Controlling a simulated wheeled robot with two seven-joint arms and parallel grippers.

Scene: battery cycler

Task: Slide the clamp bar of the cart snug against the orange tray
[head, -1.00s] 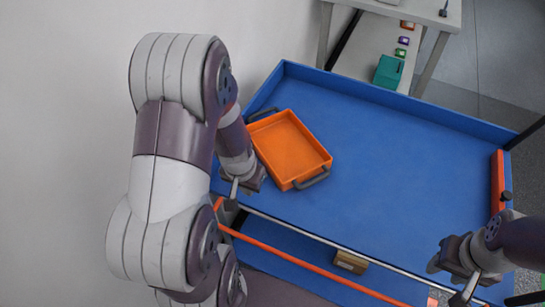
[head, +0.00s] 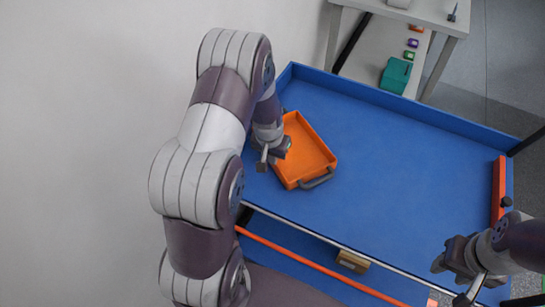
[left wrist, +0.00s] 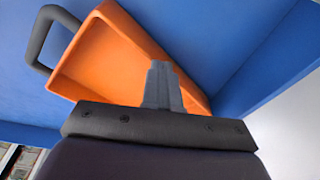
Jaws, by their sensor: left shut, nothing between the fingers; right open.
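The orange tray (head: 312,147) lies turned at an angle on the blue cart top (head: 400,160), toward its left end. A grey handle shows at its near end. My left gripper (head: 264,163) is shut and empty, low at the tray's left side; whether it touches the tray is unclear. In the left wrist view its closed fingers (left wrist: 163,85) overlap the tray (left wrist: 120,50). The orange clamp bar (head: 498,185), with a black knob, stands at the cart's right end, well apart from the tray. My right gripper (head: 452,280) is open and empty near the cart's front right corner.
A raised blue rim runs along the cart's back. Between tray and clamp bar the cart top is clear. A brown box (head: 352,261) sits below the front edge. Behind stands a grey table (head: 400,18) with a teal box (head: 395,75) on its lower shelf.

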